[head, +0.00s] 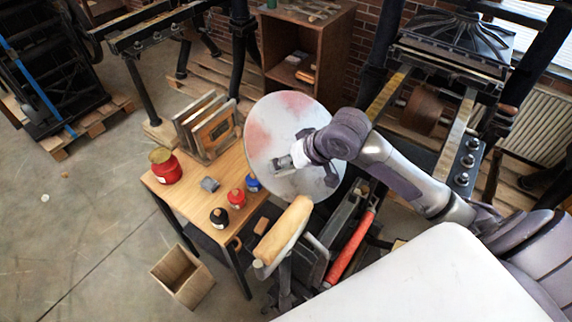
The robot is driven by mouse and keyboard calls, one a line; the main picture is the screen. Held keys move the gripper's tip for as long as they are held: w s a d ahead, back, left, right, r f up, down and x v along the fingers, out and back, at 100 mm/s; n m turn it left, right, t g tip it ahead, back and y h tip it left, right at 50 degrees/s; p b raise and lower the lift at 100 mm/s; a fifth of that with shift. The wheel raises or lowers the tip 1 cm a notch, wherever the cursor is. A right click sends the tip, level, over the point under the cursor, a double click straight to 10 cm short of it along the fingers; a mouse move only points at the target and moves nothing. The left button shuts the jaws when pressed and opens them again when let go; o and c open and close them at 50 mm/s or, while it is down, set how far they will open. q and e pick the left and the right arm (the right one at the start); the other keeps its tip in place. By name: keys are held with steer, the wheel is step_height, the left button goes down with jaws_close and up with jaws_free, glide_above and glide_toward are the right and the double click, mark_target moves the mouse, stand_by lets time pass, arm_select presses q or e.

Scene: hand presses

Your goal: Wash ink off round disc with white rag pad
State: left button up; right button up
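The round disc (262,150) is a large pale plate, tilted, standing behind the small wooden table's right edge. Reddish ink smears cover its upper part and left side; a dark mark shows at its right, partly behind my wrist. My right gripper (288,161) reaches in from the right and is at the disc's middle. It appears shut on the white rag pad (298,152), which is against or very close to the disc face; exact contact is hard to see. My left gripper is not in view.
A handle with a wooden grip (284,230) stands in front of the disc. An open wooden box (182,277) sits on the floor.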

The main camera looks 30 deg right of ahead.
mark_target(302, 109)
steer(key=shift+w+d+r, duration=0.1)
steer(key=shift+w+d, duration=0.25)
steer(key=shift+d, duration=0.3)
steer(key=shift+w+d, duration=0.3)
steer(key=shift+d, duration=0.3)
steer(key=shift+s+a, duration=0.3)
steer(key=shift+a, duration=0.3)
steer(key=shift+s+a, duration=0.3)
steer(key=shift+a, duration=0.3)
steer(key=shift+s+a, duration=0.3)
steer(key=shift+a, duration=0.3)
steer(key=shift+w+d+r, duration=0.6)
steer(key=shift+w+d, duration=1.6)
steer(key=shift+d, duration=0.1)
steer(key=shift+w+d+r, duration=0.65)
steer(key=shift+w+d, duration=1.6)
steer(key=shift+d, duration=0.1)
steer(key=shift+w+d+r, duration=0.6)
steer(key=shift+w+d, duration=1.6)
steer(key=shift+d, duration=0.1)
